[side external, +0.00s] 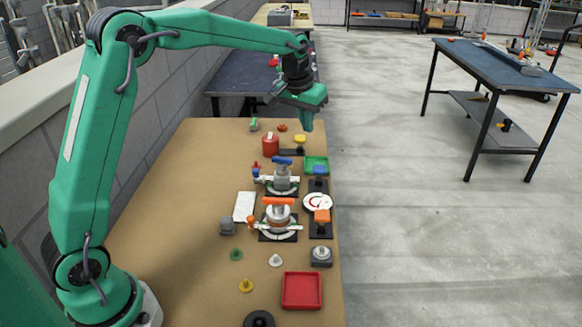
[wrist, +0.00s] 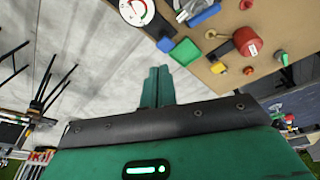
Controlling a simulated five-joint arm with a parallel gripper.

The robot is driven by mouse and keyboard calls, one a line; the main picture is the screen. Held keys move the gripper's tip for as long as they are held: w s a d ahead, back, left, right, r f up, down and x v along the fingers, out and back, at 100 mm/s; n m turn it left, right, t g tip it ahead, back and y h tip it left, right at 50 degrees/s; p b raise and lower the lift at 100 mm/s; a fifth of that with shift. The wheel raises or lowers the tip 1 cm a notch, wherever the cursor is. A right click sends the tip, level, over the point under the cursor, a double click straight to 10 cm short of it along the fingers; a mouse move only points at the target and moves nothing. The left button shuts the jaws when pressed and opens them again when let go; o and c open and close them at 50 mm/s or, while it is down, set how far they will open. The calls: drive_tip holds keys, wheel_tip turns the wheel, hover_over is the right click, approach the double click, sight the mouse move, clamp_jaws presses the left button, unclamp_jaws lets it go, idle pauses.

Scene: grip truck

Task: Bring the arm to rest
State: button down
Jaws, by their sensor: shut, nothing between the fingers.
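My gripper (side external: 306,122) hangs at the end of the green arm, above the far right part of the brown table (side external: 190,200). In the side external view its fingers point down and it is apart from the things on the table. In the wrist view my gripper (wrist: 157,72) has its two green fingers together, with nothing between them. A red canister (side external: 270,145), a green tray (side external: 316,165) and a yellow-topped piece (side external: 300,139) stand on the table near it.
Two valve-like fixtures, one with a blue handle (side external: 282,161) and one with an orange handle (side external: 278,201), stand mid-table. A round gauge (side external: 317,203) is beside them. A red tray (side external: 301,291) lies at the near end.

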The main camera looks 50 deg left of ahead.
drive_tip(key=s+d+r+m+t, duration=0.1)
drive_tip(key=s+r, duration=0.2)
drive_tip(key=s, duration=0.9)
drive_tip(key=s+d+r+m+t, duration=0.15)
drive_tip(key=s+r, duration=0.25)
drive_tip(key=s, duration=0.8)
drive_tip(key=s+f, duration=0.4)
drive_tip(key=s, duration=0.4)
drive_tip(key=shift+s+d, duration=0.3)
drive_tip(key=shift+d, duration=0.1)
